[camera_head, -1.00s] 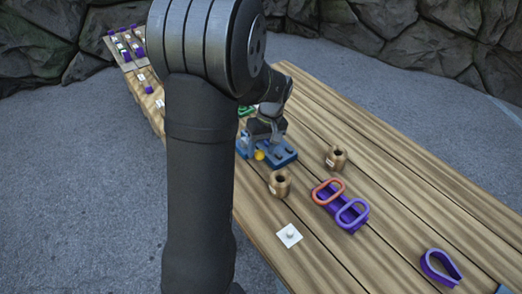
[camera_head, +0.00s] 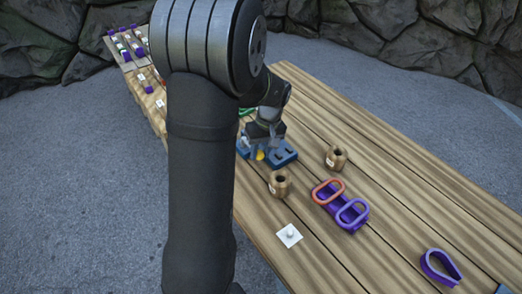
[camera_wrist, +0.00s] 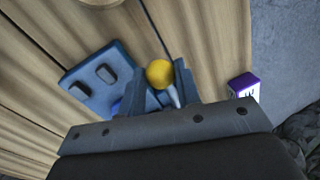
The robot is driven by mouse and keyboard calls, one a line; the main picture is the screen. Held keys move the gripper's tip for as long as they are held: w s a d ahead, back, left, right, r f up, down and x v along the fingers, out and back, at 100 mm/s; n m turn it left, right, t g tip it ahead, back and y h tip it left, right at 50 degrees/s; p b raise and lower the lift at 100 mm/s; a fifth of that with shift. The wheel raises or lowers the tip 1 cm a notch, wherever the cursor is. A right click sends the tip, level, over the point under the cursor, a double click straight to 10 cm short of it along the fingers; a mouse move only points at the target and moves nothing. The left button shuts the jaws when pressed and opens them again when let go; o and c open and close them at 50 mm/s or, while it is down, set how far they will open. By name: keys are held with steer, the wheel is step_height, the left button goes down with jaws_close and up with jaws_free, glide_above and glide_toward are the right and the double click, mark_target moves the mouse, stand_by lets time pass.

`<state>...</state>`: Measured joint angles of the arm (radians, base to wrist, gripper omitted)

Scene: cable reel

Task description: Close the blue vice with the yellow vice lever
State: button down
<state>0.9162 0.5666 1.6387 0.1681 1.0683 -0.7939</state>
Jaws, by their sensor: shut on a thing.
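The blue vice (camera_head: 285,153) sits on the wooden table, and its base plate (camera_wrist: 88,82) shows left of centre in the wrist view. The yellow knob of the vice lever (camera_head: 260,155) is at its near side; in the wrist view the yellow knob (camera_wrist: 159,73) sits between my fingertips, on a pale shaft. My gripper (camera_wrist: 160,85) has its two blue-grey fingers on either side of the lever and is shut on it. In the head view my gripper (camera_head: 262,143) is over the vice, and my arm hides part of it.
Two wooden cups (camera_head: 279,184) stand close to the vice. A red loop (camera_head: 328,191) and purple loop (camera_head: 352,214) lie to the right. A white plate with a small knob (camera_head: 289,235) is nearer. A purple-topped block (camera_wrist: 243,84) is right in the wrist view.

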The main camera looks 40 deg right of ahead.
steer(key=shift+a+m, duration=0.9)
steer(key=shift+m, duration=0.2)
steer(key=a+m, duration=0.2)
steer(key=shift+w+m+t, duration=0.3)
steer(key=shift+w+t, duration=0.05)
steer(key=shift+t, duration=0.05)
steer(key=m, duration=0.1)
steer(key=w+a+m, duration=0.1)
steer(key=a+m+h, duration=0.1)
steer(key=shift+w+a+m+t, duration=0.2)
steer(key=shift+w+m+t, duration=0.05)
steer(key=shift+m+t, duration=0.05)
steer(key=m, duration=0.1)
steer(key=w+a+m, duration=0.1)
steer(key=shift+w+a+m, duration=0.2)
steer(key=shift+w+m, duration=0.1)
steer(key=w+m, duration=0.1)
steer(key=m, duration=0.1)
steer(key=w+a+m+h, duration=0.1)
steer(key=shift+w+a+m, duration=0.15)
steer(key=shift+w+m, duration=0.2)
steer(key=shift+m, duration=0.05)
steer(key=w+m, duration=0.2)
steer(key=m, duration=0.1)
steer(key=shift+w+a+h, duration=0.15)
steer(key=shift+a+h, duration=0.05)
steer(key=shift+h, duration=0.1)
steer(key=shift+w+d+m, duration=0.1)
steer(key=shift+w+m, duration=0.7)
steer(key=shift+m, duration=0.3)
